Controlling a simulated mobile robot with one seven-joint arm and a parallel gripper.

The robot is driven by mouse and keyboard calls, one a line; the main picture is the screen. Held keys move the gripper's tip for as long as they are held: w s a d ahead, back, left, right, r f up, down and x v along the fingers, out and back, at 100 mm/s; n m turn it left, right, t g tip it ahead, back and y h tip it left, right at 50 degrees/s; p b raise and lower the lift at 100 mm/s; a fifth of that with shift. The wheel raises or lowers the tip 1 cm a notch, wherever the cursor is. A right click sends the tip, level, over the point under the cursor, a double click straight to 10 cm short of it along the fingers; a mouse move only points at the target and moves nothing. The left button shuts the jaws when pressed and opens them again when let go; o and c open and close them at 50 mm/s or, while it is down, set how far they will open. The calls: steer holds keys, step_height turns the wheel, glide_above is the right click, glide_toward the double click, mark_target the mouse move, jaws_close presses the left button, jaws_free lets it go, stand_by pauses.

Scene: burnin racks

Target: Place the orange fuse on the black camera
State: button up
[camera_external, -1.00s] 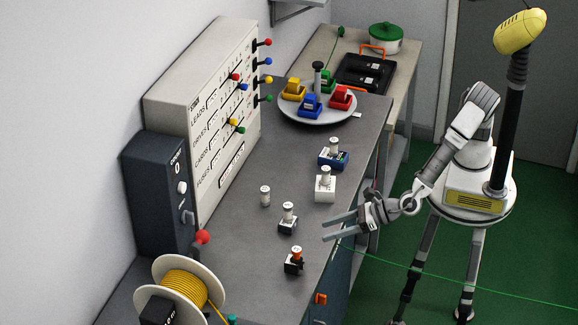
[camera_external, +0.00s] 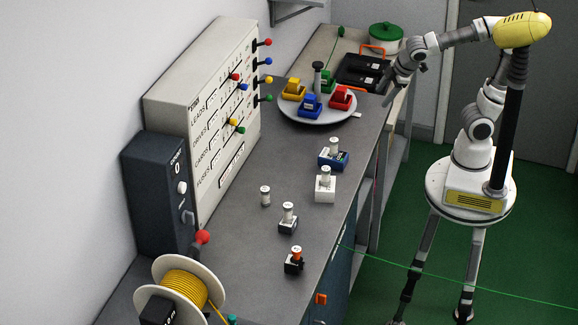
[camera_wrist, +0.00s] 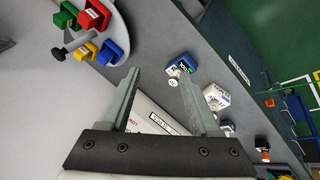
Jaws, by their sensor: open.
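An orange-topped fuse (camera_external: 296,253) stands upright on a small black block (camera_external: 292,266) at the front right of the grey bench; both also show small at the lower right of the wrist view. Another dark block (camera_external: 287,227) with a pale fuse stands just behind it. I cannot tell from the pictures which dark block is the camera. My gripper (camera_external: 388,98) is open and empty, high near the far end of the bench, well away from the orange fuse. In the wrist view its fingers (camera_wrist: 160,73) are apart with bare grey surface between their tips.
A blue block (camera_external: 333,160) and a white block (camera_external: 325,190) carry pale fuses. A loose pale fuse (camera_external: 265,196) stands left. A round plate (camera_external: 316,117) holds coloured blocks. A panel (camera_external: 205,125) with coloured knobs stands along the wall; a yellow spool (camera_external: 182,290) is in front.

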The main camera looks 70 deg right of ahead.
steer(key=s+d+r+m+y, duration=0.1)
steer(key=s+d+m, duration=0.1)
steer(key=s+m, duration=0.5)
steer(key=shift+s+y, duration=0.3)
steer(key=shift+s, duration=0.7)
